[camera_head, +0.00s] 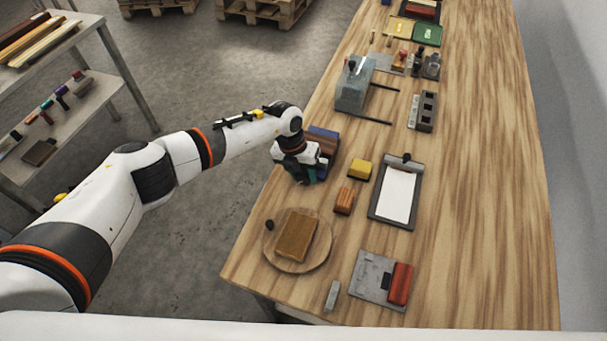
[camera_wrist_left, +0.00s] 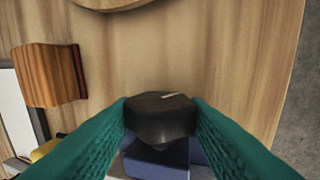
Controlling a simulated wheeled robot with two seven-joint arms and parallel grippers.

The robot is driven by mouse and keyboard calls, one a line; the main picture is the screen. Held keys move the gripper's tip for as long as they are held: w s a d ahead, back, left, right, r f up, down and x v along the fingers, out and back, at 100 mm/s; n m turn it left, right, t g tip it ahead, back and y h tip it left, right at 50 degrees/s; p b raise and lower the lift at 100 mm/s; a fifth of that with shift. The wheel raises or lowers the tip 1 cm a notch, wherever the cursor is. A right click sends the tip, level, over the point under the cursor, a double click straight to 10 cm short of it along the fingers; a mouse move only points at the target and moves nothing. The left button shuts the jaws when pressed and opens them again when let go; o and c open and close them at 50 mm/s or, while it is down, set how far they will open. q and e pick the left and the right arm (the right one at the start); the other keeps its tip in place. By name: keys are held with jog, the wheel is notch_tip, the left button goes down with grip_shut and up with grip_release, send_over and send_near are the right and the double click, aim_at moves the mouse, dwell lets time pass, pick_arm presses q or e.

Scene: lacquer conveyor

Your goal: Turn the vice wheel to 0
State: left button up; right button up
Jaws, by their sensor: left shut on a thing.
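My left gripper (camera_head: 309,176) reaches over the left edge of the workbench, at the near end of the vice (camera_head: 325,133). In the left wrist view its two green fingers (camera_wrist_left: 161,112) are shut on a dark faceted wheel (camera_wrist_left: 158,130), one finger on each side. A short pale mark shows on the wheel's top face, slanting up to the right. Blue vice body (camera_wrist_left: 155,165) shows just below the wheel. In the head view the gripper hides the wheel. I cannot read a scale or a 0 mark. My right gripper is not in view.
Near the vice lie a yellow block (camera_head: 360,170), an orange-brown wooden block (camera_head: 344,202) and a clipboard (camera_head: 415,178). A round board (camera_head: 271,251) carries a brown slab. A grey box (camera_head: 351,92) with dark rods stands beyond. The bench's right side is clear.

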pick_arm(q)
jog(key=h+b, duration=0.1)
jog(key=b, duration=0.1)
jog(key=g+h+b, duration=0.1)
jog(key=h+b, duration=0.1)
jog(key=b, duration=0.1)
jog(key=f+h+b, duration=0.1)
jog(key=b, duration=0.1)
jog(key=shift+w+a+h+b, duration=0.15)
jog(key=shift+a+h+b, duration=0.15)
jog(key=shift+a+b, duration=0.05)
jog(key=shift+r+g+h+b, duration=0.3)
jog(key=shift+g+h+b, duration=0.3)
jog(key=shift+b, duration=0.4)
jog(key=o, duration=0.9)
jog(key=shift+o, duration=0.4)
jog(key=shift+a, duration=0.1)
